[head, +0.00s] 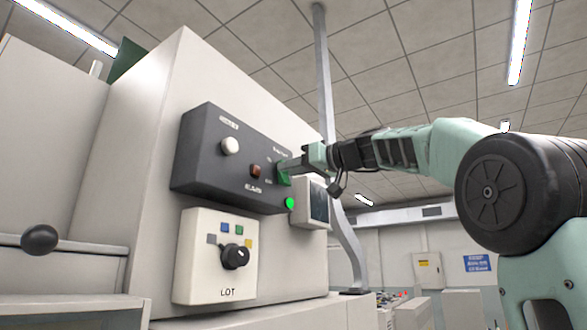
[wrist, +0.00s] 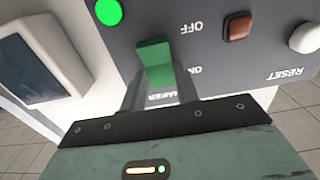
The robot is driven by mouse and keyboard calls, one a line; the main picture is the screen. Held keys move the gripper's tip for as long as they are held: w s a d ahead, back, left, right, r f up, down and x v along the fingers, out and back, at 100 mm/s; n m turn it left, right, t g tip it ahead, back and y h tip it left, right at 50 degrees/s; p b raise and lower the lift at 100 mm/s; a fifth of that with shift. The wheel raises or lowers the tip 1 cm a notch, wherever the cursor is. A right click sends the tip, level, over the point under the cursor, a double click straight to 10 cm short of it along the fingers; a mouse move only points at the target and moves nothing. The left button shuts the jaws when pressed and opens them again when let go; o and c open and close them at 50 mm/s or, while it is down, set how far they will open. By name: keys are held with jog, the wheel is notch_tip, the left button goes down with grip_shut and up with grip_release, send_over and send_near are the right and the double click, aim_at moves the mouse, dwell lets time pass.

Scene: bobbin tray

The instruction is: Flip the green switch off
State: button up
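The green switch (wrist: 154,55) sits on a dark grey control panel (head: 212,165), beside upside-down OFF and ON labels in the wrist view. In the head view, the switch (head: 284,179) is at the panel's right side, partly covered by my gripper (head: 291,165). In the wrist view, my gripper (wrist: 160,82) has its fingers apart, one on each side of the switch's ON end, with panel lettering showing between them. I cannot tell whether a finger touches the switch. A bright green lamp (head: 290,203) below the switch looks lit.
A white button (head: 230,146) and a brown-red rocker (head: 255,171) share the panel. A small screen (head: 319,202) stands close at its right. A LOT box (head: 213,270) with a black knob (head: 235,256) is below. A grey pole (head: 325,90) rises behind.

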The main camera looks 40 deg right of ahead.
jog(key=f+t+y+b, duration=0.1)
jog(key=t+b, duration=0.2)
jog(key=b, duration=0.9)
jog(key=shift+s+f+b, duration=0.1)
jog(key=shift+f+b, duration=0.1)
jog(key=shift+b, duration=0.15)
jog(key=shift+r+b, duration=0.15)
jog(key=shift+b, duration=0.15)
jog(key=shift+r, duration=0.1)
jog(key=o, duration=1)
